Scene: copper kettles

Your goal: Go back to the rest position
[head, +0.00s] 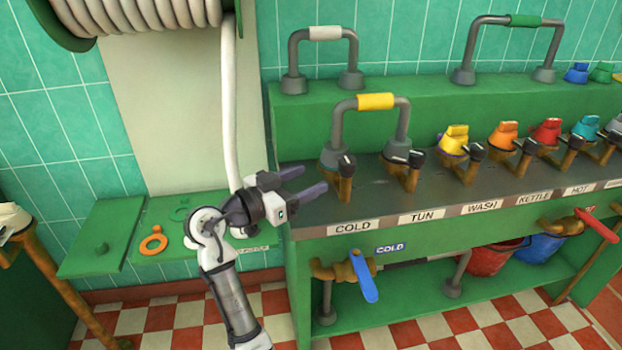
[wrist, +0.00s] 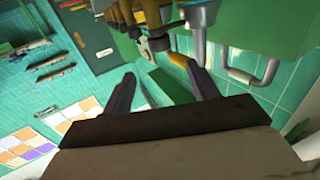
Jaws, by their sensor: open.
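My gripper (head: 304,182) is open and empty in the head view, pointing right. It shows in front of the left end of the green bench (head: 452,233), near the COLD label (head: 353,226). In the wrist view its two fingers (wrist: 165,92) stand wide apart with nothing between them. A pipe arch with a yellow sleeve (head: 376,101) stands on the bench behind and to the right of the gripper. I cannot tell the exact gap between fingers and bench.
Several coloured couplings, including a yellow one (head: 454,139), line the bench. A blue-handled tap (head: 363,277) and a red lever (head: 597,225) stick out in front. Red (head: 487,257) and blue (head: 540,247) buckets sit underneath. A white hose (head: 229,100) hangs behind my arm. A green shelf (head: 160,225) holds an orange ring (head: 153,245).

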